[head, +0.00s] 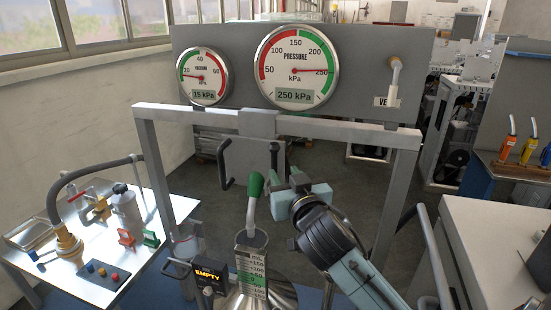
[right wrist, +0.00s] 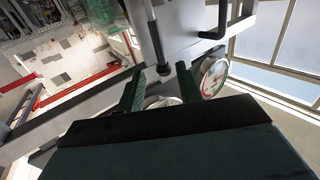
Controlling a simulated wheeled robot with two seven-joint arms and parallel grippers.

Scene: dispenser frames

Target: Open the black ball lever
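My right gripper (head: 288,184) is in front of the frame, below its crossbar. In the right wrist view its two dark green fingers (right wrist: 160,88) stand apart with a gap between them. A grey rod with a dark rounded end (right wrist: 165,69) shows just beyond that gap; I cannot tell whether a finger touches it. My left gripper is not in view.
A black bracket handle (head: 228,165) sits left of the hanging rod. A pressure gauge (head: 297,66) and a vacuum gauge (head: 203,75) are above the frame's crossbar (head: 195,117). An EMPTY display (head: 210,275) is at the lower front. A side table (head: 90,270) with fittings stands left.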

